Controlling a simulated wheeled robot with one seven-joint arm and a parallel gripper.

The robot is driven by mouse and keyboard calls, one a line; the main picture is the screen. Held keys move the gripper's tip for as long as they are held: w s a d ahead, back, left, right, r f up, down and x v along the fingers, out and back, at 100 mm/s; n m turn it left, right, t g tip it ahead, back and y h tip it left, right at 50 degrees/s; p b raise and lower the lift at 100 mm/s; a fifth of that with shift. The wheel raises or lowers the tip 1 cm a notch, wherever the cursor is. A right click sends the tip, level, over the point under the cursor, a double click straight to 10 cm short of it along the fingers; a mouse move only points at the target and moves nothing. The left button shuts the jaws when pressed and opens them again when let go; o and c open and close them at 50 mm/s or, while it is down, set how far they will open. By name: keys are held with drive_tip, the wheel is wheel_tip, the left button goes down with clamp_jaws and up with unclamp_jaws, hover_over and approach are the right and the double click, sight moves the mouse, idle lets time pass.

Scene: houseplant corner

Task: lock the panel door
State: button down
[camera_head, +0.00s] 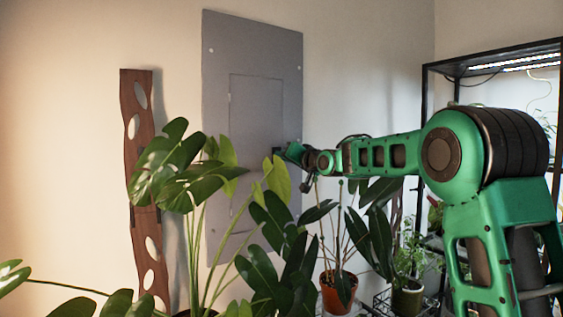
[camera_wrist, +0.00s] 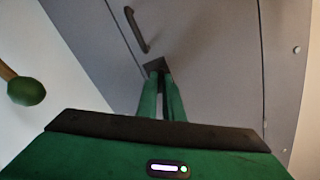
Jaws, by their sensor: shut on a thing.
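The grey panel (camera_head: 225,60) hangs on the wall, and its door (camera_head: 255,110) lies flush in the frame and looks shut. In the wrist view the door (camera_wrist: 205,60) fills the upper middle, with a dark bar handle (camera_wrist: 137,30) on it. My gripper (camera_head: 285,151) is at the door's right edge. In the wrist view my gripper (camera_wrist: 157,76) has its green fingers close together, shut on a small dark latch piece (camera_wrist: 155,64) at the door, below the handle. The fingers partly hide the piece, and I cannot tell which way it is turned.
Large leafy plants (camera_head: 175,170) stand in front of the panel's lower part. A terracotta pot (camera_head: 337,292) stands below my arm. A brown wooden strip with holes (camera_head: 143,190) is at left. A black shelf frame (camera_head: 424,110) is at right.

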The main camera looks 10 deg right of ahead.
drive_tip(key=n, duration=0.5)
drive_tip(key=shift+f+n, duration=0.35)
drive_tip(key=shift+n, duration=0.35)
drive_tip(key=c, duration=1.9)
unclamp_jaws()
drive_tip(key=shift+w, duration=0.1)
drive_tip(key=shift+r, duration=0.15)
drive_tip(key=v, duration=1)
drive_tip(key=shift+s+d, duration=0.15)
drive_tip(key=shift+s, duration=0.2)
